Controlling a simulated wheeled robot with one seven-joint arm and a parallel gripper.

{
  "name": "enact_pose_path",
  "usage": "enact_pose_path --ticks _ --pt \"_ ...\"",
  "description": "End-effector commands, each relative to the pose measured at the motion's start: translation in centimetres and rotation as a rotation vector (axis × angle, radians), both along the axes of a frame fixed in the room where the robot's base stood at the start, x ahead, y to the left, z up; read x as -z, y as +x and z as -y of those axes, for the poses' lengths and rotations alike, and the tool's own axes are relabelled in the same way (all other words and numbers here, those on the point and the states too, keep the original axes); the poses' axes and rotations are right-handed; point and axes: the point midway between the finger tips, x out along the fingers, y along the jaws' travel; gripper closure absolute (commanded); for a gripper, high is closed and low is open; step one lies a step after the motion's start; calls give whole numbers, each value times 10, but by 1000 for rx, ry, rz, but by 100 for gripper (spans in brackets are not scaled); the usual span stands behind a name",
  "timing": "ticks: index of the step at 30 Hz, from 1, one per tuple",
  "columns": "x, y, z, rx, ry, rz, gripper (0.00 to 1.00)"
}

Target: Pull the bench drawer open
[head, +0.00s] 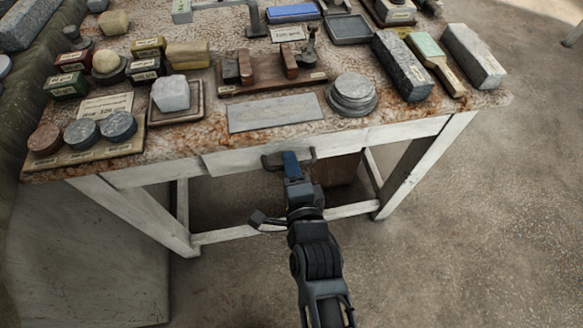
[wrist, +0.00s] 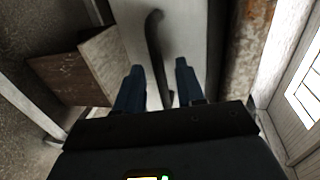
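The bench (head: 190,142) has a rust-stained top and white legs. Its pale drawer front (head: 235,160) is set under the front edge, and I cannot tell whether it stands slightly out. A dark bar handle (head: 272,161) is on the drawer front. In the wrist view the handle (wrist: 153,40) runs across the pale drawer front (wrist: 185,30). My gripper (head: 291,158) is at the handle; in the wrist view its blue fingers (wrist: 159,72) are apart, one on each side of the handle, with gaps showing. Part of the handle is hidden behind my gripper in the head view.
A brown box (head: 338,170) is under the bench, also in the wrist view (wrist: 75,75). Floor to the right is clear.

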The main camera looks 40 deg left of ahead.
Motion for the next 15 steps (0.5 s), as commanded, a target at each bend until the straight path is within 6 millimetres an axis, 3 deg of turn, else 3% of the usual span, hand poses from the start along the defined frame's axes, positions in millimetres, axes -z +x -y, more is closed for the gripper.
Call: enact_pose_path --ticks 2,15 --pt "0 0 0 0 0 0 62" --pt "0 0 1 0 0 0 100"
